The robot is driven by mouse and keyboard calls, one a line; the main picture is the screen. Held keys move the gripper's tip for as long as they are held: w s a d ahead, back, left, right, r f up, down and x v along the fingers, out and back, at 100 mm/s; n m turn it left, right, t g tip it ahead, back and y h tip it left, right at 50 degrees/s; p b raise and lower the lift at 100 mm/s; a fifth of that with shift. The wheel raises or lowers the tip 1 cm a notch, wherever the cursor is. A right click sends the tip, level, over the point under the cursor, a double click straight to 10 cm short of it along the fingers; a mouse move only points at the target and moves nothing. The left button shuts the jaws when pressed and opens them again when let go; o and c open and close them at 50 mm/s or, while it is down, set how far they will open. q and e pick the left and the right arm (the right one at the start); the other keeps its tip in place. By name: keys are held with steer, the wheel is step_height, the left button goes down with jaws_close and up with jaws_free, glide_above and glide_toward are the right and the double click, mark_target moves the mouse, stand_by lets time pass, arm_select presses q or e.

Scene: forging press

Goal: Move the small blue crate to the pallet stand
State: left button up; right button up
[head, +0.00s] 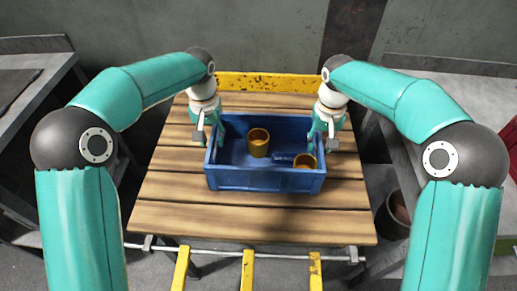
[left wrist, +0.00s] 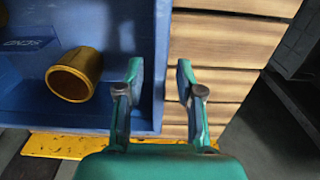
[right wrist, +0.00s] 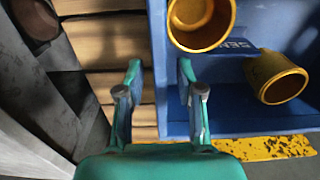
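The small blue crate (head: 265,181) sits on the wooden slats of the pallet stand (head: 250,222) and looks upright. It also shows in the left wrist view (left wrist: 110,30) and the right wrist view (right wrist: 240,125). Two gold cups (head: 259,143) are inside it. My left gripper (head: 208,140) is at the crate's left side wall. In the left wrist view its fingers (left wrist: 158,75) are apart, one on each side of the wall. My right gripper (head: 324,138) is at the right side wall. Its fingers (right wrist: 158,75) are apart, also straddling the wall with gaps visible.
A yellow rail (head: 268,84) runs along the stand's back edge. Yellow bars (head: 248,270) stick out at its front. Grey tables stand at the left (head: 30,90) and right (head: 440,100). A bin (head: 398,210) is on the floor at right. Slats in front of the crate are bare.

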steer(key=shift+r, duration=0.1)
arm_select(q)
step_height(320, 180, up, 12)
steer(key=shift+f, duration=0.25)
arm_select(e)
step_height(320, 180, up, 12)
stand_by(0.3)
stand_by(0.4)
